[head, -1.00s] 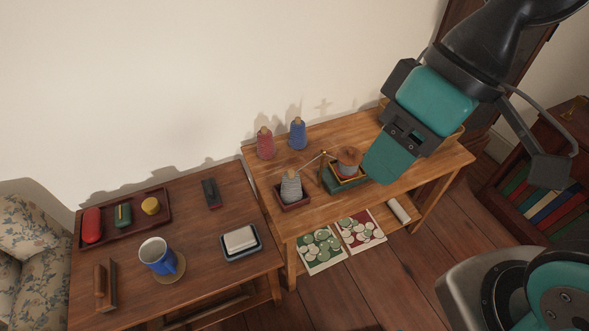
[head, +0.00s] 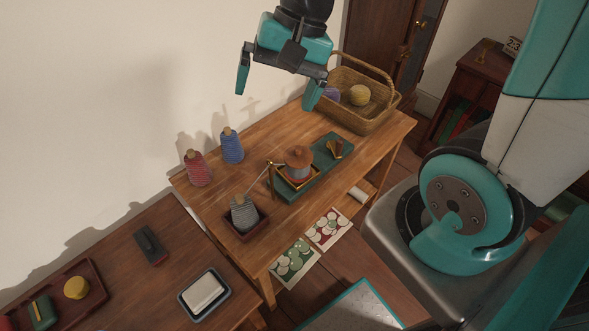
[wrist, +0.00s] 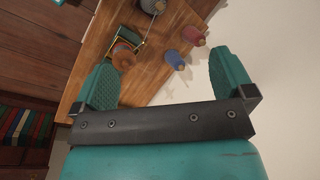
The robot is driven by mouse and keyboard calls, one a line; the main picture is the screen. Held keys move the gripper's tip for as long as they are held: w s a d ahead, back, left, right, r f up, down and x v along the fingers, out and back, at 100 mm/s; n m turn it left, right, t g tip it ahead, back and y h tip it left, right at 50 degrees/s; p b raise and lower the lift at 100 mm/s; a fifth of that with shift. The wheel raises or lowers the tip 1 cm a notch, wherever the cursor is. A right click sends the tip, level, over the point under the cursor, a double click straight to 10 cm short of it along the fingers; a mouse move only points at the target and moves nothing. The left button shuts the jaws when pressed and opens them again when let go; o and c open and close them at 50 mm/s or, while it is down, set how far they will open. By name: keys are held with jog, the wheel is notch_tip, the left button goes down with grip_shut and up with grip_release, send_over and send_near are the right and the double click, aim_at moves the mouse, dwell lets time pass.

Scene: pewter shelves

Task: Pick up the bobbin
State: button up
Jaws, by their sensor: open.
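The likely bobbin (head: 298,172) is a grey wound spool under a brown wooden cap. It sits upright on a yellow-edged square holder on the green base (head: 318,181) of a small winder, on the wooden table. Its brown top also shows in the wrist view (wrist: 123,58), between my fingers and beyond them. My gripper (head: 277,90) is open and empty, high above the back of the table, apart from the bobbin. Its two teal fingers (wrist: 164,75) are spread wide in the wrist view.
A red yarn cone (head: 197,169) and a blue one (head: 231,146) stand behind the winder. A grey cone (head: 244,213) stands in a small box left of it, joined by a thin arm. A wicker basket (head: 352,115) stands at the table's far end.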

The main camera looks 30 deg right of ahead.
jog(key=w+d+f+m+b, duration=0.3)
jog(key=w+d+f+m, duration=0.2)
jog(key=d+f+m, duration=0.45)
jog(key=m+t+b, duration=0.1)
jog(key=m+b, duration=0.1)
jog(key=m, duration=0.5)
send_near(296, 156)
jog(key=x, duration=0.2)
jog(key=b+x, duration=0.1)
jog(key=x, duration=0.1)
jog(key=shift+w+d+f, duration=0.1)
jog(key=shift+f, duration=0.35)
jog(key=shift+w+b+x, duration=0.1)
jog(key=shift+b+x, duration=0.2)
jog(key=shift+x, duration=1.25)
jog(key=shift+w+b+x, duration=0.15)
jog(key=shift+b+x, duration=0.1)
jog(key=shift+x, duration=1.35)
jog(key=shift+d, duration=0.15)
jog(key=c, duration=0.7)
